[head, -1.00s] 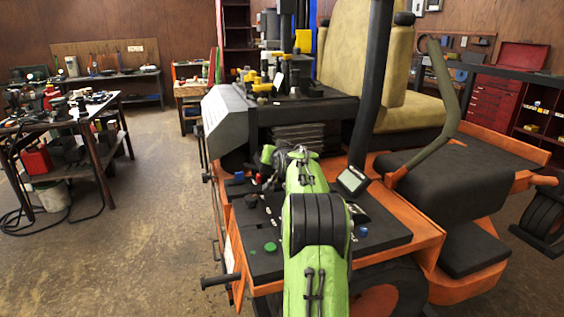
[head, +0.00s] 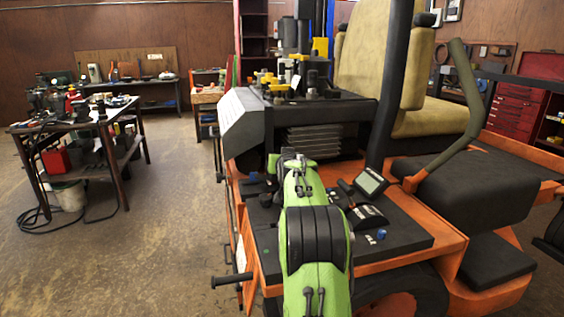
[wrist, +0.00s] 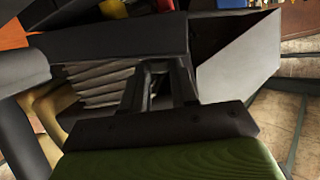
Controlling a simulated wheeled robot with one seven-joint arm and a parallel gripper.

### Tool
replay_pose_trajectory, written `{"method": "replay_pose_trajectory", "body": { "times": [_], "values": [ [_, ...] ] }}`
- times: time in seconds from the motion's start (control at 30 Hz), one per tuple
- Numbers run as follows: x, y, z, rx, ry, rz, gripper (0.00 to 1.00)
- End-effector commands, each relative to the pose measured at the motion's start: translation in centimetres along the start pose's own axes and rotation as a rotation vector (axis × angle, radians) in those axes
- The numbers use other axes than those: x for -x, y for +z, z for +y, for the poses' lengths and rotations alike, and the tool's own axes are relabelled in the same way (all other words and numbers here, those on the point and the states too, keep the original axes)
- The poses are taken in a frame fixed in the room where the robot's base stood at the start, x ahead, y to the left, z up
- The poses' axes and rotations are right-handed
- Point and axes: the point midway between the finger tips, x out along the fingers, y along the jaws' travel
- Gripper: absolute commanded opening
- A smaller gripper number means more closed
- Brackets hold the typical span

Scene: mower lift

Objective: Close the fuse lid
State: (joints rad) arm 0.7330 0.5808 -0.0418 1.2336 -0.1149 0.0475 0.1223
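I cannot pick out the fuse lid for certain in either view. The orange mower (head: 460,235) fills the right of the head view, with a black console top (head: 405,235) and a black ribbed housing (head: 312,140) behind it. My green arm reaches over the console, and its far end is by the ribbed housing. My gripper (wrist: 158,68) shows in the wrist view as two dark fingers in front of the ribs, below a dark ledge. The gap between them is narrow and dim, and I see nothing clearly held. In the head view the arm mostly hides the gripper.
A small display (head: 371,182) stands on the console, right of my arm. A dark post (head: 392,90) and a bent lever (head: 465,110) rise beyond it. A cluttered workbench (head: 75,125) stands at the left. The floor between bench and mower is clear.

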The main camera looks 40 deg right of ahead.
Motion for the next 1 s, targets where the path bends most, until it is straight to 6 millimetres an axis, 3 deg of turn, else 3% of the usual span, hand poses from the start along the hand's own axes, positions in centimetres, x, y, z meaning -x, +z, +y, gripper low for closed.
{"method": "replay_pose_trajectory", "body": {
  "times": [0.43,0.57,1.0],
  "values": [
    [0.0,0.0,0.1,-0.001,0.002,0.001,0.37],
    [1.0,-0.1,0.1,0.000,0.001,0.002,0.37],
    [12.7,0.0,0.1,-0.001,0.002,0.003,0.37]
  ]
}}
